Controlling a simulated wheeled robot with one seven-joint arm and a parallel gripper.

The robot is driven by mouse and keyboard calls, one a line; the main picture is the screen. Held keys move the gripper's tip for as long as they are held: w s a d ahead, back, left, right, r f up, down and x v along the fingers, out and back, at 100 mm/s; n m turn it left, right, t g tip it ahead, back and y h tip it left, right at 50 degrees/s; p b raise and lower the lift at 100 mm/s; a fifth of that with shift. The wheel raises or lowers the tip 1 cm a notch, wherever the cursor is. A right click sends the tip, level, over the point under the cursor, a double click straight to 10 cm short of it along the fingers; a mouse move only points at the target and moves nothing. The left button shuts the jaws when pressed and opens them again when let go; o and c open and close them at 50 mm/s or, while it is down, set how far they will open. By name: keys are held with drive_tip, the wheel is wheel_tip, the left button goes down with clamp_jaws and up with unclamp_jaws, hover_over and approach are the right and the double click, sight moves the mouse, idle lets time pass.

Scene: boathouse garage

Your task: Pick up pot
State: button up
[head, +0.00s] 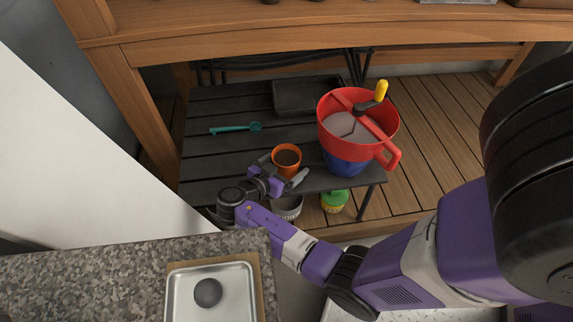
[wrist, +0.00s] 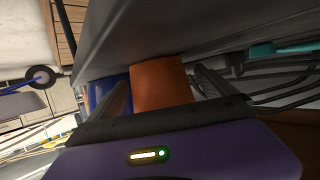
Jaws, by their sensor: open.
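The pot (head: 287,158) is a small orange pot with dark soil-like filling. It stands upright near the front edge of a black slatted table (head: 220,172). In the wrist view the orange pot (wrist: 160,82) fills the middle, between the two fingers. My gripper (head: 283,180) is at the front edge of the table. It is open, with one finger on each side of the pot. Whether the fingers touch the pot cannot be told. The pot's lower part is hidden behind my gripper in the head view.
A red and blue bucket with a crank (head: 346,165) stands close to the right of the pot. A teal spoon-like tool (head: 236,128) and a black tray (head: 306,96) lie further back. A green and yellow container (head: 334,201) is below the table. A granite counter (head: 120,285) is in front.

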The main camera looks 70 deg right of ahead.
drive_tip(key=c, duration=1.8)
drive_tip(key=shift+o, duration=0.2)
drive_tip(key=shift+r, duration=0.1)
